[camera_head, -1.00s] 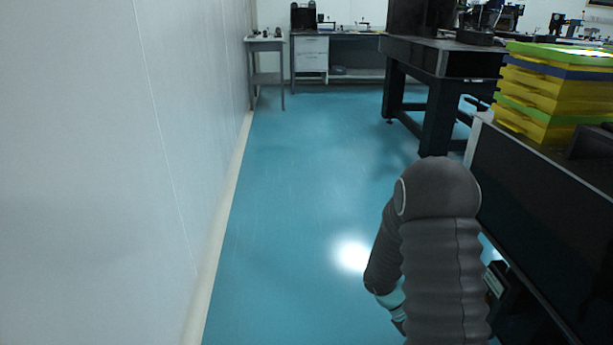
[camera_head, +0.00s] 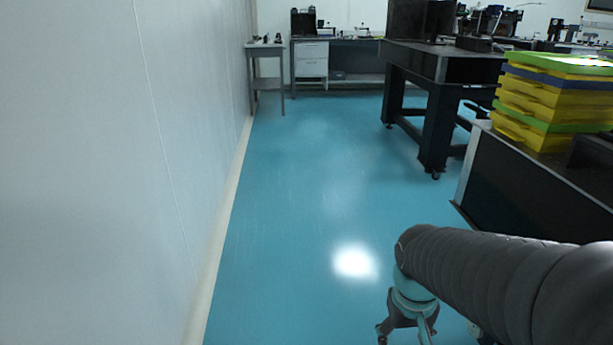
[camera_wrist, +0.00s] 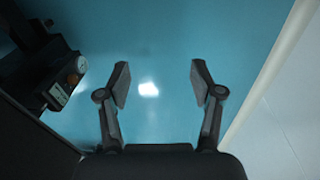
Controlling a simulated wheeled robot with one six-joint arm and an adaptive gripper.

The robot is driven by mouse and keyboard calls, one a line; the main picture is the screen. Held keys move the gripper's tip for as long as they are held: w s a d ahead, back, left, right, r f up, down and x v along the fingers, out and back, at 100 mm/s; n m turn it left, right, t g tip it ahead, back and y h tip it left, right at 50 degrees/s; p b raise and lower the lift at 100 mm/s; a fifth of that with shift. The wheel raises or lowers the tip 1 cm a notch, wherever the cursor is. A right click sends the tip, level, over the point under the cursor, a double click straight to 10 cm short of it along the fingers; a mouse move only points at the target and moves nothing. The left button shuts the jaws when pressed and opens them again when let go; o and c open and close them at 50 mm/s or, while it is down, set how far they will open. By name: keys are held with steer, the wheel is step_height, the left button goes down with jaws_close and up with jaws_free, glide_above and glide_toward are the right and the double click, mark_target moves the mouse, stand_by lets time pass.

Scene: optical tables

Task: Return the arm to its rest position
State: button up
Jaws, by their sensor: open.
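My arm (camera_head: 510,280) is a dark ribbed sleeve that comes in from the right edge at the lower right of the head view. My gripper (camera_head: 408,338) hangs below its end over the blue floor, partly cut off by the bottom edge. In the wrist view my gripper (camera_wrist: 160,84) has its two fingers spread wide. Nothing is between them but floor and a bright reflection.
A black table (camera_head: 530,190) with stacked yellow, green and blue trays (camera_head: 553,95) stands close on the right. Another black table (camera_head: 440,70) is behind it. A white wall (camera_head: 100,170) runs along the left. The blue floor (camera_head: 310,190) between is clear.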

steer(key=s+a+r+t, duration=0.1)
steer(key=s+r+t, duration=0.3)
steer(key=r, duration=0.6)
steer(key=shift+s+a+r+t+y+p, duration=0.3)
steer(key=shift+s+a+r+t+p, duration=0.1)
steer(key=shift+s, duration=0.2)
stand_by(1.3)
